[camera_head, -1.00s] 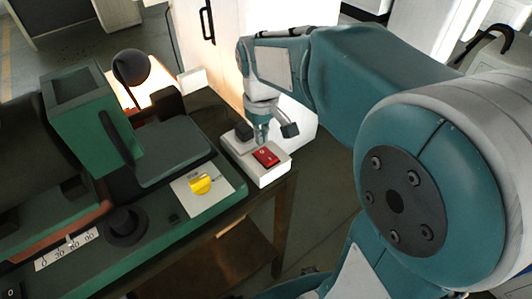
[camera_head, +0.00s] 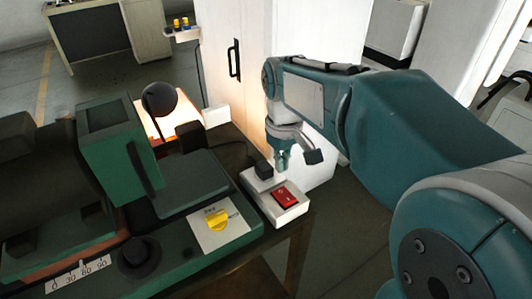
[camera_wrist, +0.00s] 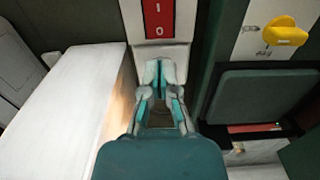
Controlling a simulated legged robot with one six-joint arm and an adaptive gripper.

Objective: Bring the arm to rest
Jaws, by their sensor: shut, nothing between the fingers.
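My arm reaches in from the right in the head view, bent down at the wrist. My gripper (camera_head: 283,160) is shut and empty, hanging just above the back part of a white switch box with a red rocker switch (camera_head: 285,197). In the wrist view my gripper (camera_wrist: 159,68) points at the white box, and the red switch (camera_wrist: 158,18), marked I and O, lies beyond the fingertips. Whether the fingertips touch the box cannot be told.
A green machine (camera_head: 117,140) with a yellow knob (camera_head: 218,221) and a black dial (camera_head: 139,256) stands to the left. A lamp with a round dark head (camera_head: 159,99) is behind it. A white cabinet (camera_head: 262,60) stands at the back. Open floor lies right of the bench.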

